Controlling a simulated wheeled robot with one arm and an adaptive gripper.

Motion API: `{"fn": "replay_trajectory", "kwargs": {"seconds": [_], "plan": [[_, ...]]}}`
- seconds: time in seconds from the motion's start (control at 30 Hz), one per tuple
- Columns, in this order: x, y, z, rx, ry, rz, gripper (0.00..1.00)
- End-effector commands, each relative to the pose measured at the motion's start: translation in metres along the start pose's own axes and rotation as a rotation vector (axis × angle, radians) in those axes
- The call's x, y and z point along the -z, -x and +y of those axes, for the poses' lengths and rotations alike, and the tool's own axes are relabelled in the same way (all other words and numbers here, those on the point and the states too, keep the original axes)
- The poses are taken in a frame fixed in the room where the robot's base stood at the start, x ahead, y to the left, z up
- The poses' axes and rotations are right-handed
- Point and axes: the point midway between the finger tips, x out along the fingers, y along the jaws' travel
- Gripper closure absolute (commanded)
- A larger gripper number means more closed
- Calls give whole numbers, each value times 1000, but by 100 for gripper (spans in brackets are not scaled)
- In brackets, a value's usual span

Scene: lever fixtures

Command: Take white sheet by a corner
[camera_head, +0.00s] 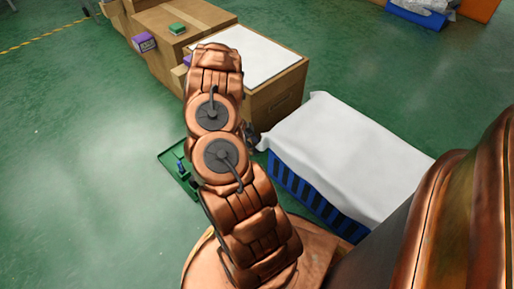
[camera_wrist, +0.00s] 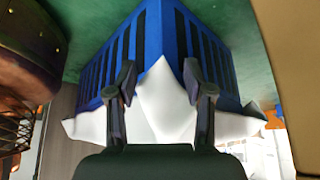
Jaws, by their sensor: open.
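The white sheet (camera_head: 345,150) lies over the top of a blue slatted crate (camera_head: 312,196) in the head view, its edges hanging over the sides. In the wrist view a pointed corner of the sheet (camera_wrist: 166,100) hangs over the crate's vertical edge (camera_wrist: 180,35). My gripper (camera_wrist: 159,82) is open, with one dark finger on each side of this corner. I see gaps between the corner and the fingertips, but cannot tell how deep the corner sits between them. In the head view my gripper is mostly hidden behind my arm, near the crate's left corner.
Brown boxes (camera_head: 283,100) stand behind and left of the crate, one with a flat white top (camera_head: 250,52). A purple box (camera_head: 144,42) and a green block (camera_head: 177,29) are there too. A green tray (camera_head: 170,158) lies on the floor by my arm. Floor at left is clear.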

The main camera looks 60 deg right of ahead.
Motion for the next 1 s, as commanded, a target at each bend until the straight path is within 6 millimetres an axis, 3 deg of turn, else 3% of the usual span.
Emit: {"fn": "replay_trajectory", "kwargs": {"seconds": [0.4,1.0], "plan": [[0,-4,0,2,0,-1,48],[0,-4,0,2,0,-1,80]]}}
